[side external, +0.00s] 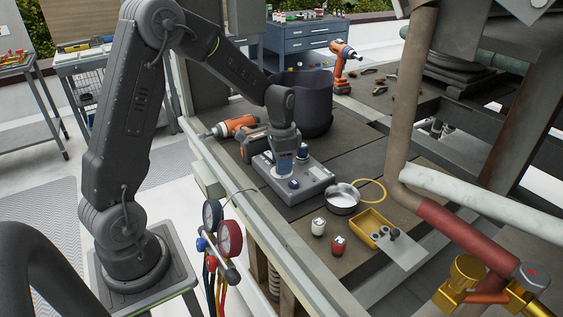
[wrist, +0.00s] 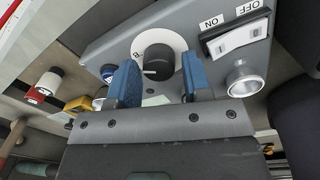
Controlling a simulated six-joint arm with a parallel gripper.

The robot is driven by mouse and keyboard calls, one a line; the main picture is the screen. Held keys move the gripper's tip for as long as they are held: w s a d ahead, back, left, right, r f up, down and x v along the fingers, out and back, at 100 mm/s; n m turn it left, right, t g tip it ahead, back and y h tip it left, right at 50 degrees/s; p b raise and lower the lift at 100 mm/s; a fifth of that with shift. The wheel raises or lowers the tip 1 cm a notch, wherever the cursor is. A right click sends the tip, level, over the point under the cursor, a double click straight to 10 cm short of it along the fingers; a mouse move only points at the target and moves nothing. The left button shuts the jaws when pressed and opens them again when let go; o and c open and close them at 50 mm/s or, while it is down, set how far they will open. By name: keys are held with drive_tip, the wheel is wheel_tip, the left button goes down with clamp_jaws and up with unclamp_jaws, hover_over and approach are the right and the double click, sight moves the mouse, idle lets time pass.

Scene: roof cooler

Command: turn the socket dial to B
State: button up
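The socket dial (wrist: 160,60) is a round black knob on a white disc, on the sloping face of a grey box (side external: 316,179). A letter B is printed on the disc at its lower left. A short pale mark on the knob's left part lies on the side toward the B. My gripper (wrist: 158,70) is open, with one blue finger on each side of the dial in the wrist view. I cannot tell whether the fingers touch it. In the side external view my gripper (side external: 285,168) points down over the box and partly hides its top.
An ON/OFF rocker switch (wrist: 236,37) and a silver fitting (wrist: 245,78) sit right of the dial. An orange drill (side external: 236,127) lies behind the box; a dark bucket (side external: 309,95) stands behind it. A metal bowl (side external: 342,200) and yellow tray (side external: 371,225) are at right.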

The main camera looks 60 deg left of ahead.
drive_tip(key=shift+o, duration=1.1)
drive_tip(key=shift+f, duration=0.1)
drive_tip(key=shift+s, duration=0.1)
wheel_tip(320, 180, up, 14)
drive_tip(key=shift+a, duration=0.3)
drive_tip(key=s+d+r+n+t, duration=0.1)
drive_tip(key=s+d+n+t, duration=0.1)
drive_tip(key=s+d, duration=0.5)
drive_tip(key=s+d+r+n+t, duration=0.1)
drive_tip(key=s+d+t, duration=0.2)
drive_tip(key=s+d, duration=0.4)
drive_tip(key=s, duration=0.5)
drive_tip(key=shift+s+r+n+t, duration=0.2)
drive_tip(key=shift+r+n+t, duration=0.1)
drive_tip(key=shift+r+n, duration=0.1)
